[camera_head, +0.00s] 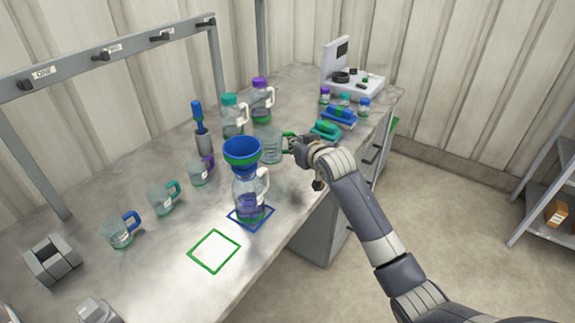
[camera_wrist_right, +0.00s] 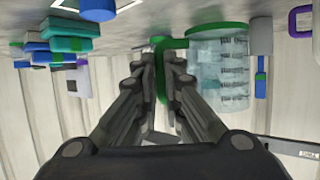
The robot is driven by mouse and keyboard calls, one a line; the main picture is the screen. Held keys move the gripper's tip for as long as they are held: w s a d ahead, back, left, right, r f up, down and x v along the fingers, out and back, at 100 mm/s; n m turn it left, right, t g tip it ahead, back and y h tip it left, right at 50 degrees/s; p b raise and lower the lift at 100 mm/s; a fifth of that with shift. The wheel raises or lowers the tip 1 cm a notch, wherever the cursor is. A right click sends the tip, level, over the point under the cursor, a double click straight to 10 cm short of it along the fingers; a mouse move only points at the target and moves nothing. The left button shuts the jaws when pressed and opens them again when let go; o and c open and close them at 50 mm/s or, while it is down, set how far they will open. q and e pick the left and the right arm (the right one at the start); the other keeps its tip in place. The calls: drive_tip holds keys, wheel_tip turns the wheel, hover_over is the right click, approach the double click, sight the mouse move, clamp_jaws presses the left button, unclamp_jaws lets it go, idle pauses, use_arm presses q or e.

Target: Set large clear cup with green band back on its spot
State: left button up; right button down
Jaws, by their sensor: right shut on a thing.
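The large clear cup with green band (camera_head: 270,148) is at the middle of the bench, its green handle facing right. My right gripper (camera_head: 297,144) is shut on this handle. The right wrist view shows the cup (camera_wrist_right: 220,75) with graduation marks beside my gripper (camera_wrist_right: 163,60), the green handle between the fingers. Whether the cup touches the bench I cannot tell. A green square outline (camera_head: 236,243) on the bench near the front is empty. My left gripper is not in view.
A jug (camera_head: 249,204) with a blue funnel (camera_head: 241,153) stands on a blue square between the cup and the green outline. Smaller cups with blue (camera_head: 118,234), teal (camera_head: 162,201) and purple (camera_head: 199,173) handles line the left. Lidded jugs (camera_head: 232,119) stand behind.

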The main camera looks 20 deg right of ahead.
drive_tip(key=shift+f, duration=0.95)
wheel_tip(320, 180, down, 3)
drive_tip(key=shift+f, duration=0.5)
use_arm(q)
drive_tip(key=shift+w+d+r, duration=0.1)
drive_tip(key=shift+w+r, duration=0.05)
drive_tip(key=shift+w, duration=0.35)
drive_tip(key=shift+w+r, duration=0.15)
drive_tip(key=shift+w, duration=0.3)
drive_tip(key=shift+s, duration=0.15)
use_arm(e)
drive_tip(key=shift+s, duration=0.1)
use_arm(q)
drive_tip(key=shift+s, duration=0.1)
use_arm(e)
drive_tip(key=c, duration=1.7)
unclamp_jaws()
drive_tip(key=shift+f, duration=0.15)
